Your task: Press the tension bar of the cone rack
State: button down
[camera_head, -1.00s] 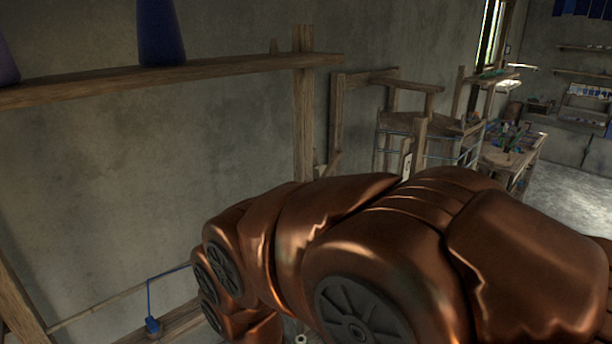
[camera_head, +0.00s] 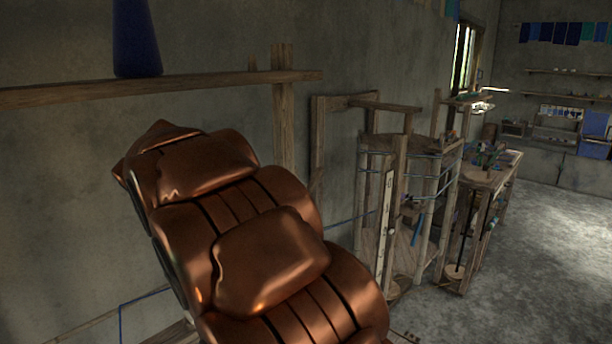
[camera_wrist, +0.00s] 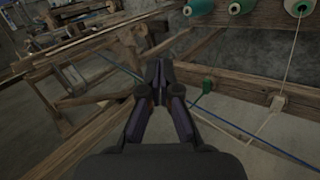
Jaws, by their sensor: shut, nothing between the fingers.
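The cone rack's wooden shelf (camera_head: 210,83) runs along the wall at the upper left of the head view, with a dark blue cone (camera_head: 135,42) on it. I cannot tell for sure which part is the tension bar. My gripper (camera_wrist: 158,68) is shut and empty, pointing away from the camera, left of the rail's end. The head view does not show it.
A wooden loom-like frame (camera_head: 388,180) and a cluttered wooden bench (camera_head: 490,170) stand right of my arm. Open grey floor (camera_head: 550,240) lies at the right. A blue cord (camera_wrist: 225,120) crosses below the rail in the wrist view.

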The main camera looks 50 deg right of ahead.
jog(key=w+d+r+m+g+h+b, duration=0.1)
jog(key=w+d+r+m+h+b, duration=0.2)
jog(key=w+d, duration=0.5)
jog(key=w+d+r+m+g+h+b, duration=0.1)
jog(key=w+d+r+m+h+b, duration=0.2)
jog(key=w+d+r+h, duration=0.2)
jog(key=w+d+r, duration=0.2)
jog(key=w+d, duration=0.2)
jog(key=w, duration=0.2)
jog(key=shift+d+g+h, duration=0.25)
jog(key=shift+g+h, duration=0.05)
jog(key=s+d+f+p, duration=0.3)
jog(key=s+d, duration=0.3)
jog(key=d, duration=0.3)
jog(key=shift+d, duration=0.25)
dwell(0.4)
